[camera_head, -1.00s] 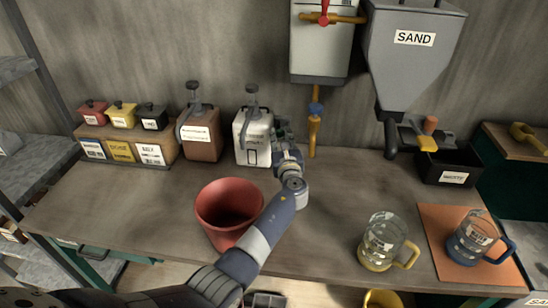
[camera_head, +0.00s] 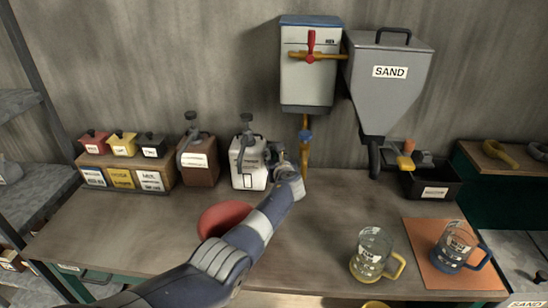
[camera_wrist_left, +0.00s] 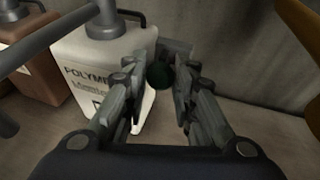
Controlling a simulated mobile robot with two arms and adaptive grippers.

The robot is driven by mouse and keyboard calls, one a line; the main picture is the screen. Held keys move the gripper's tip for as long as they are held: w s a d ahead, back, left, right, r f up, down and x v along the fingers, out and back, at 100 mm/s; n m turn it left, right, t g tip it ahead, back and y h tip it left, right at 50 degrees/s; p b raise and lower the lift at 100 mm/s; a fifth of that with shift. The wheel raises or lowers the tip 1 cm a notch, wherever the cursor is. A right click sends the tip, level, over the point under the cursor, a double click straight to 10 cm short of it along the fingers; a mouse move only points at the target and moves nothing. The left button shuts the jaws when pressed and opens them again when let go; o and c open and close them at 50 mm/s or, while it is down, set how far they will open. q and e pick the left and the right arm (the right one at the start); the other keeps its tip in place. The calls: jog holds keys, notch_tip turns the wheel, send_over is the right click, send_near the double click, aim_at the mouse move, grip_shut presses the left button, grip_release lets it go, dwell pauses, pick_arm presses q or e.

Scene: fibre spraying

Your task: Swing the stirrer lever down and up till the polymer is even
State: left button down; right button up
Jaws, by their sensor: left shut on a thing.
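The white polymer container (camera_head: 248,165), with a dark pump top, stands on the bench near the wall. In the left wrist view, its white body (camera_wrist_left: 105,70) shows the label "POLYME…" at left. My left gripper (camera_head: 275,155) is at the container's right side. In the left wrist view, my left gripper (camera_wrist_left: 168,72) is shut on a dark green round knob (camera_wrist_left: 160,76), which looks like the end of the stirrer lever. The rest of the lever is mostly hidden by the fingers. The polymer inside cannot be seen. My right gripper is not in view.
A brown container (camera_head: 198,163) stands to the left of the white one. A sand hopper (camera_head: 390,95) hangs on the wall. Glass jugs (camera_head: 372,252) stand at right.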

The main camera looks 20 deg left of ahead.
pick_arm(q)
jog(key=shift+w+a+r, duration=0.1)
jog(key=shift+w+r, duration=0.15)
jog(key=shift+r, duration=0.45)
jog(key=shift+w+r, duration=0.2)
jog(key=shift+r, duration=0.45)
jog(key=c, duration=1.3)
grip_release()
jog(key=shift+s+f, duration=0.15)
jog(key=shift+f, duration=0.5)
